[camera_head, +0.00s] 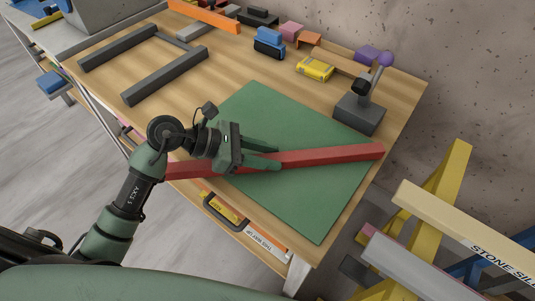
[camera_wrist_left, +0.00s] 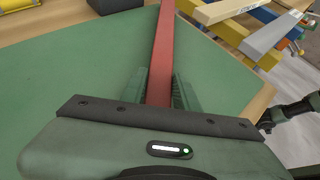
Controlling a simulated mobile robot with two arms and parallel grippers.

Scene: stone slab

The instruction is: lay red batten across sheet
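The green sheet (camera_head: 318,205) lies flat on the wooden workbench, its corner near the front edge. The long red batten (camera_head: 335,155) runs across it from left to right. Its right end is near the sheet's right edge, and its left end sticks out past the bench front. My left gripper (camera_head: 280,159) is at the batten's middle, its green fingers one on each side, closed close against it. In the left wrist view the batten (camera_wrist_left: 163,60) runs away between the fingers. Whether the batten touches the sheet along its length is hard to tell. My right gripper is not in view.
A grey block with a purple-knobbed lever (camera_head: 360,112) stands at the sheet's far right corner. A yellow block (camera_head: 314,69), a blue block (camera_head: 269,42) and other pieces line the back. A dark grey frame (camera_head: 145,65) lies at left. Yellow trestles (camera_head: 447,175) stand right of the bench.

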